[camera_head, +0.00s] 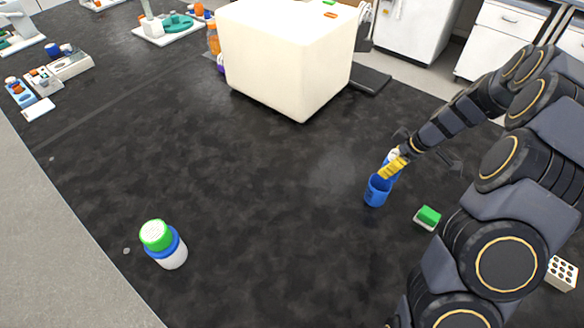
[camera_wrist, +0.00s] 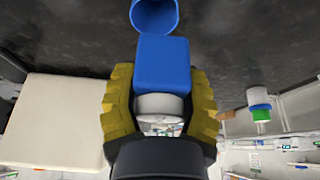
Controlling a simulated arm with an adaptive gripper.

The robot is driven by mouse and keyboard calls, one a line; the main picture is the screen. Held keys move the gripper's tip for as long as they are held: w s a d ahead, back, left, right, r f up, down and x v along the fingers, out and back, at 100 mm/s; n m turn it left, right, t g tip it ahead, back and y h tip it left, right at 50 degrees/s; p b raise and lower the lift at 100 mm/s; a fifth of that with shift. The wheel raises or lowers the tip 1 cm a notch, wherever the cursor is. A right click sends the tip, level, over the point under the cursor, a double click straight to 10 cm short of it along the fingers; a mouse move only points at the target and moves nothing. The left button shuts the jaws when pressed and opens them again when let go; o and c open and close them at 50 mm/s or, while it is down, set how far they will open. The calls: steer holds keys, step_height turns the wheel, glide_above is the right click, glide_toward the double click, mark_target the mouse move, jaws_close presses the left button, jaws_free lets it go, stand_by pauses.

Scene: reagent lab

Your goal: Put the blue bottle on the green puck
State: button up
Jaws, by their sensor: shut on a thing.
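My gripper (camera_head: 396,165) has its yellow fingers closed around the white neck of a blue bottle (camera_wrist: 163,63), which also shows partly behind the fingers in the head view (camera_head: 391,175). An open blue cup (camera_head: 376,190) stands just in front of the bottle in the head view and shows at the top of the wrist view (camera_wrist: 154,14). A green round piece (camera_head: 156,235), which looks like the green puck, tops a blue-and-white stack (camera_head: 172,256) at front left, well away from my gripper. It also shows at the right of the wrist view (camera_wrist: 261,115).
A large cream block (camera_head: 285,60) stands at the back. A small green-and-white block (camera_head: 428,217) lies right of the cup, and a white holed rack (camera_head: 562,273) is at far right. Racks (camera_head: 70,65) stand at far left. The dark table between cup and stack is clear.

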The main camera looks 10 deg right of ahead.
steer(key=s+a+r+n+g, duration=0.1)
steer(key=a+r+n, duration=0.15)
steer(key=a, duration=0.65)
steer(key=s+a+r+n+g+y, duration=0.1)
steer(key=a+r+n, duration=0.15)
steer(key=a, duration=0.65)
steer(key=s+a+r+n+g, duration=0.15)
steer(key=a+n, duration=0.25)
steer(key=a, duration=0.5)
steer(key=s+a+r+n+g, duration=0.1)
steer(key=s+a+r+n, duration=0.15)
steer(key=s+a, duration=0.25)
steer(key=s+a+r+n+g+h, duration=0.1)
steer(key=s+a+r+n, duration=0.15)
steer(key=s+a, duration=0.25)
steer(key=s+a+r+n+g, duration=0.1)
steer(key=s+a+n, duration=0.2)
steer(key=s+a, duration=0.2)
glide_above(144, 238)
steer(key=d, duration=0.1)
steer(key=f, duration=0.9)
steer(key=shift+w+d+f, duration=0.1)
steer(key=shift+w+f, duration=0.1)
steer(key=shift+w, duration=0.1)
steer(key=shift+w+f, duration=0.1)
steer(key=shift+f, duration=1.55)
steer(key=shift+f, duration=0.1)
